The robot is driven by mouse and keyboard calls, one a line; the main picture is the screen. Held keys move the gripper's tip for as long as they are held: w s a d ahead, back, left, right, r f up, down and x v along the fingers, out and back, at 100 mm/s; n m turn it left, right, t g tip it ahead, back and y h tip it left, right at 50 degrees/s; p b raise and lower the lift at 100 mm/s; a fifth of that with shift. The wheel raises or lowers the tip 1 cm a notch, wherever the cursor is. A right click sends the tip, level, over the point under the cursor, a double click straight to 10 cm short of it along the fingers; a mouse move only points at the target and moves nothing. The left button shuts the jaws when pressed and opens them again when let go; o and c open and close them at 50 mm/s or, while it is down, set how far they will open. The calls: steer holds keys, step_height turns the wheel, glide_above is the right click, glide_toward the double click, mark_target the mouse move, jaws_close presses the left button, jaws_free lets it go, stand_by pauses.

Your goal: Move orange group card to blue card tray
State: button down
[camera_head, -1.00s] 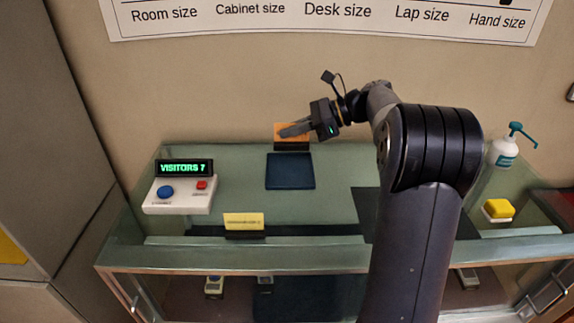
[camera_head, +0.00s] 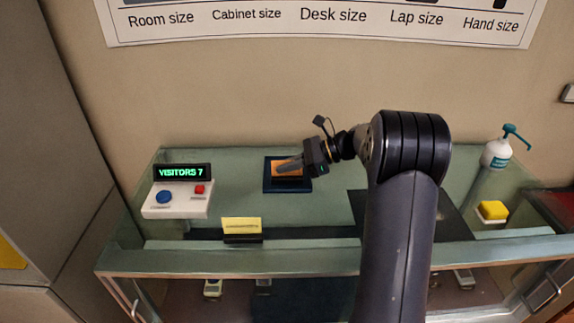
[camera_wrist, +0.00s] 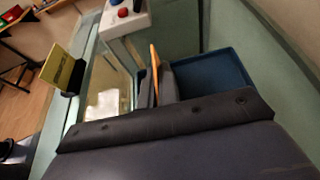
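The orange group card (camera_head: 287,171) is at my gripper (camera_head: 281,165), over the blue card tray (camera_head: 303,187) in the head view. The dark blue tray lies flat on the glass counter. In the wrist view, the orange card (camera_wrist: 154,58) shows edge-on as a thin strip between the two fingers of my gripper (camera_wrist: 157,86). The fingers are closed on it. The blue tray (camera_wrist: 220,72) is just right of the fingers there. I cannot tell whether the card's lower edge touches the tray, as the fingers and wrist hide it.
A yellow card (camera_head: 241,225) stands in a dark holder near the counter's front. A white box (camera_head: 176,206) with buttons and a visitor display (camera_head: 182,171) is at left. A pump bottle (camera_head: 497,152) and a yellow-topped block (camera_head: 492,211) are at right.

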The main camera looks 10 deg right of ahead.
steer(key=shift+f, duration=0.15)
steer(key=c, duration=1.7)
jaws_free()
steer(key=b+v, duration=0.2)
steer(key=v, duration=1)
